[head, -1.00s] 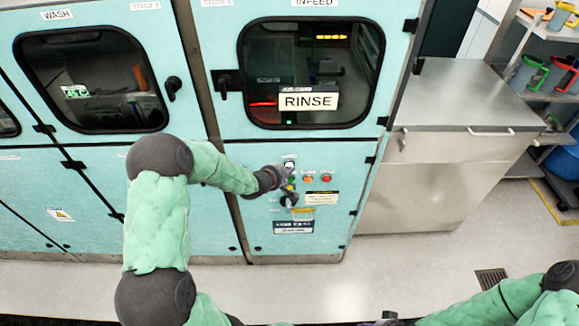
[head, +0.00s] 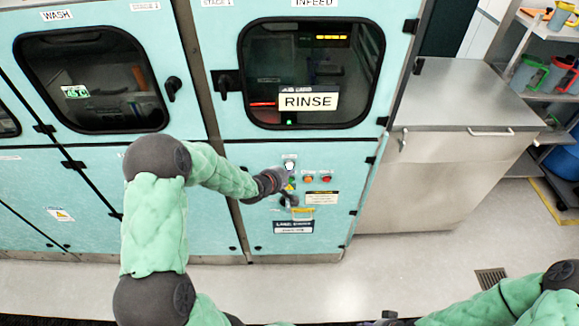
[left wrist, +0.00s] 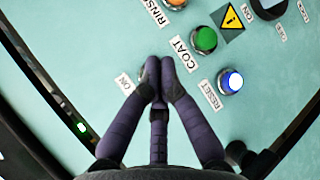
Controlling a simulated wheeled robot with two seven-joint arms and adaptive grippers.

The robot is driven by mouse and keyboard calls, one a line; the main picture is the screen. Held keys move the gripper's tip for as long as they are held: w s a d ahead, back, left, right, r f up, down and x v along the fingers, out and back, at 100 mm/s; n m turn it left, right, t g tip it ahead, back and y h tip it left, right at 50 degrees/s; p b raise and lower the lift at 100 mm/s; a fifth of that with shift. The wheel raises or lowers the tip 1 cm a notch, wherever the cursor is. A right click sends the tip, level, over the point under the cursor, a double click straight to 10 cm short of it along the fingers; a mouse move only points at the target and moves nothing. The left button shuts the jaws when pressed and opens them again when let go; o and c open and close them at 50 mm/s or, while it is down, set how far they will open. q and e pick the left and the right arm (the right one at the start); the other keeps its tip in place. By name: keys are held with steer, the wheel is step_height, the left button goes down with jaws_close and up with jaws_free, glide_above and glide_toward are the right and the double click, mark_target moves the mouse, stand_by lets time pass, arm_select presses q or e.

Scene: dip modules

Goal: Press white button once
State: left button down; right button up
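In the head view the left gripper (head: 286,178) is small, just below the white button. Contact with the panel cannot be told.
Orange (head: 308,179) and red (head: 327,179) buttons sit right of my left gripper. The RINSE window (head: 312,72) is above. A steel cabinet (head: 440,180) stands at right.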

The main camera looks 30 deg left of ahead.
arm_select(q)
steer(key=s+d, duration=0.1)
steer(key=s, duration=0.2)
steer(key=s+d, duration=0.1)
steer(key=shift+s+d, duration=0.15)
steer(key=shift+d, duration=0.15)
stand_by(0.9)
steer(key=s+d+f+m+g+h+b, duration=0.1)
steer(key=s+d+f+m+g, duration=0.25)
steer(key=d+f, duration=0.35)
steer(key=s+d+f+m+g+h, duration=0.1)
steer(key=s+d+f+m+g, duration=0.1)
steer(key=s+d+f+m, duration=0.5)
steer(key=s+d+f+m+g+h+b, duration=0.1)
steer(key=s+d+f+m+g, duration=0.4)
steer(key=s+d+f, duration=0.3)
steer(key=s+f+m, duration=0.1)
steer(key=s+f, duration=0.1)
steer(key=s, duration=0.2)
steer(key=shift+f+g+b, duration=0.2)
steer(key=shift+g+b, duration=0.15)
steer(key=shift+s, duration=0.1)
